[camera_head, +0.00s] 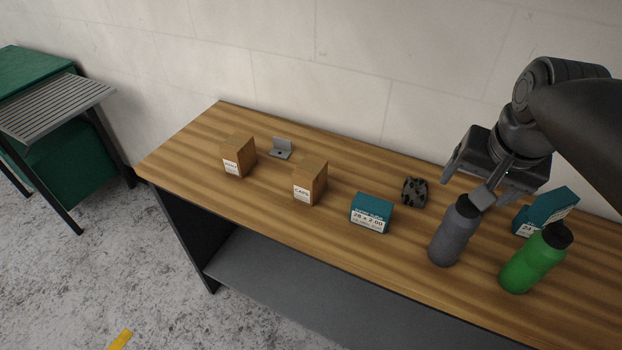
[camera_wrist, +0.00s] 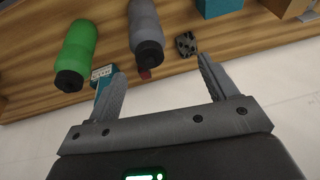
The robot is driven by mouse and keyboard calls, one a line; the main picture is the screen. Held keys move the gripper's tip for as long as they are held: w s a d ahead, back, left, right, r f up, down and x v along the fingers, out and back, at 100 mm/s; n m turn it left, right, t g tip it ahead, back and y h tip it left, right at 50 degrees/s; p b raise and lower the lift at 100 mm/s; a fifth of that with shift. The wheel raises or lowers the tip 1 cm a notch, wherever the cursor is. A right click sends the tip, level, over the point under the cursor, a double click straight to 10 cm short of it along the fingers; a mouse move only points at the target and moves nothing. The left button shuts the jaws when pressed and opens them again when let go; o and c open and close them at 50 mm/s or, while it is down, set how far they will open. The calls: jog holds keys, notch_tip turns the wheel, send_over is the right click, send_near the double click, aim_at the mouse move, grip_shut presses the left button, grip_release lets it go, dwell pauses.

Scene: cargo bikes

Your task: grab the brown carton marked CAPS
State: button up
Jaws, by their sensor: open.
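The brown carton marked CAPS (camera_head: 309,182) stands upright on the wooden workbench, left of the teal box, with its white label facing front. My gripper (camera_head: 467,183) is open and empty at the right, above the bench and close to the grey bottle, well to the right of the carton. In the wrist view my gripper (camera_wrist: 165,80) shows two spread fingers with nothing held between them. A brown box is cut off at the top right edge of the wrist view; I cannot tell which carton it is.
Another brown carton (camera_head: 238,155) and a grey bracket (camera_head: 281,148) sit farther left. A teal box (camera_head: 371,213), black part (camera_head: 415,191), grey bottle (camera_head: 454,232), green bottle (camera_head: 536,259) and second teal box (camera_head: 545,210) stand to the right. A wall runs behind the bench (camera_head: 200,140).

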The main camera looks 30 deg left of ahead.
jog(key=w+a+f+g, duration=0.1)
jog(key=w+a, duration=0.3)
jog(key=a, duration=0.4)
jog(key=w+a+f+g, duration=0.1)
jog(key=w+a, duration=0.3)
jog(key=a, duration=0.3)
jog(key=g+h, duration=0.1)
jog(key=g, duration=0.1)
send_over(310, 166)
jog(key=f, duration=0.4)
jog(key=w+f, duration=0.1)
jog(key=f, duration=0.1)
jog(key=shift+d+f, duration=0.35)
jog(key=shift+f, duration=0.05)
jog(key=shift+s+a+f, duration=0.1)
jog(key=shift+a+f, duration=0.05)
jog(key=shift+f, duration=0.2)
notch_tip(310, 166, down, 5)
jog(key=shift+f, duration=0.1)
jog(key=f, duration=0.3)
jog(key=s+f, duration=0.1)
jog(key=f, duration=0.1)
jog(key=shift+a, duration=0.15)
jog(key=shift+r, duration=0.1)
jog(key=c, duration=1.2)
